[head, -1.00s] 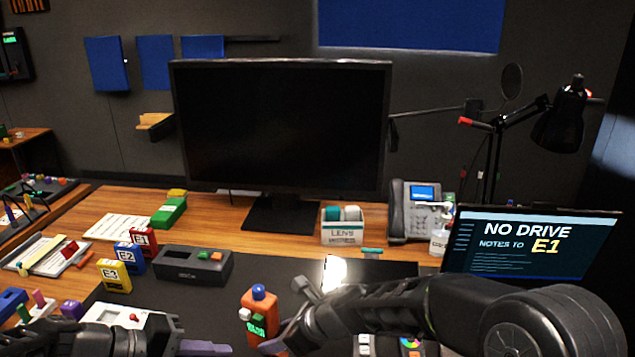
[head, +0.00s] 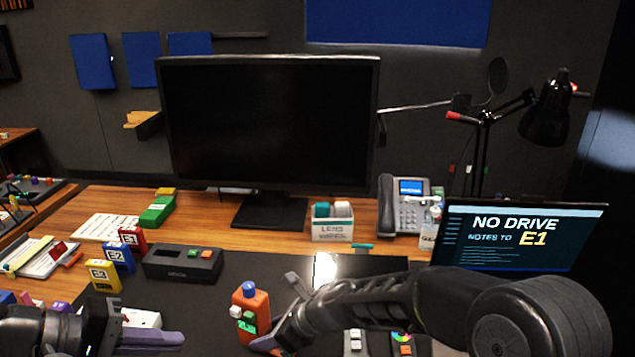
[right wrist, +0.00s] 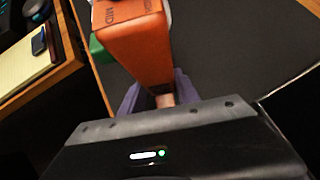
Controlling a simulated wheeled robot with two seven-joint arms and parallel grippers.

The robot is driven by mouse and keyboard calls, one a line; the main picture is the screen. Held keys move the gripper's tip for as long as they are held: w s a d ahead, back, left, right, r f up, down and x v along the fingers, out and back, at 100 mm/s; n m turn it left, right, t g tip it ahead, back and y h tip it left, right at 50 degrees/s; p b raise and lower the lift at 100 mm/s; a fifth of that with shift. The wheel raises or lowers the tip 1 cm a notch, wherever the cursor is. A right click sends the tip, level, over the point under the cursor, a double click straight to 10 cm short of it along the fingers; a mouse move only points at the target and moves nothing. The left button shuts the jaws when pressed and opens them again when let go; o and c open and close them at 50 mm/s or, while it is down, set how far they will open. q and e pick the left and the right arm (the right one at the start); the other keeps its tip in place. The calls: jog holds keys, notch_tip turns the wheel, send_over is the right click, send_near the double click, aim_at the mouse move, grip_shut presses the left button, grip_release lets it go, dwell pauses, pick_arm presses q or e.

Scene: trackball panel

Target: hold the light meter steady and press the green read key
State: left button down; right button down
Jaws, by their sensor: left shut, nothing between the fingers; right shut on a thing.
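The light meter (head: 258,308) is an orange handheld block with a blue dome on top, a white part at its left and a green lit patch on its front. It looks roughly upright over the dark mat. My right gripper (head: 272,342) is shut on its lower part. In the right wrist view the meter's orange body (right wrist: 135,45) stands beyond the purple fingers (right wrist: 160,98), with green at its side. My left gripper (head: 178,339) is shut and empty, left of the meter and apart from it. I cannot make out the green read key clearly from the green patch.
A dark box with green and red-orange keys (head: 183,263) sits behind left, beside blocks marked E1, E2 and E3 (head: 104,275). A white box (head: 142,318) is partly behind my left gripper. A laptop (head: 520,237) stands right.

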dwell(0.3)
jog(key=c, duration=0.8)
grip_release()
jog(key=shift+r, duration=0.1)
jog(key=v, duration=1.2)
jog(key=shift+o, duration=0.5)
jog(key=shift+o, duration=1.1)
